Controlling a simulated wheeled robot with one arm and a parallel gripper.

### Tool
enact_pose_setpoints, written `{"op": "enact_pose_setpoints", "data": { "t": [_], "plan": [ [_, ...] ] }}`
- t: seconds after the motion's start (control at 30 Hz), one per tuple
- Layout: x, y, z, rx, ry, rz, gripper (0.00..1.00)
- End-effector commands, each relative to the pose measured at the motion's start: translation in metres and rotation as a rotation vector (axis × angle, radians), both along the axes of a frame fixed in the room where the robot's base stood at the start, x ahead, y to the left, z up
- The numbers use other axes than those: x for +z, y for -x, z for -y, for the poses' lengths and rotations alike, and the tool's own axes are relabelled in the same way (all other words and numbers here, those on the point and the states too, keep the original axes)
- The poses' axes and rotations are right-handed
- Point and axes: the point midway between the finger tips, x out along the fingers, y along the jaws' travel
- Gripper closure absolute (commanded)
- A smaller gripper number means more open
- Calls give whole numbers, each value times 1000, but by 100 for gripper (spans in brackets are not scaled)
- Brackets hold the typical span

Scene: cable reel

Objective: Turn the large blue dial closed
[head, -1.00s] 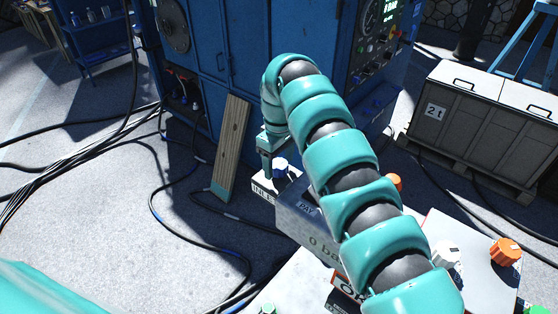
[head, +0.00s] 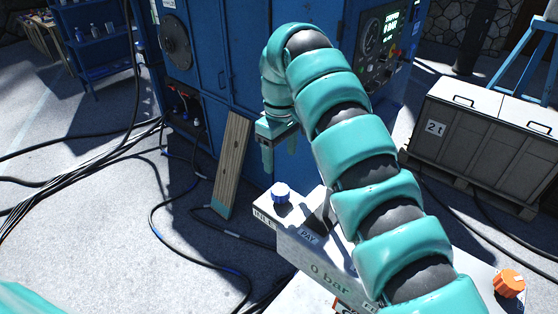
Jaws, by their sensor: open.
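Whether the dial is open or closed I cannot tell.
The grey box front (head: 318,272) reads 0 bar. An orange knob (head: 509,283) sits at the lower right. A wooden plank (head: 232,165) leans on the blue cabinet (head: 215,75) behind. Black cables (head: 160,215) lie across the floor at left. A grey crate (head: 470,135) stands at right.

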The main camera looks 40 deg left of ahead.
Motion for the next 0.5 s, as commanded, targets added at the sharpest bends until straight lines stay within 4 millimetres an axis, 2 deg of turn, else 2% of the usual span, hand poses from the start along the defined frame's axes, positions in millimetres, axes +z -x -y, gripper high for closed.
{"op": "enact_pose_setpoints", "data": {
  "t": [0.03, 0.2, 0.33, 0.5],
  "plan": [
    [17, 0, 0, -1, 0, 1, 35],
    [40, 0, 1, -3, 0, 0, 35],
    [55, 0, 1, -4, 0, 0, 35],
    [64, 0, 1, -6, 0, 0, 35]
  ]
}}
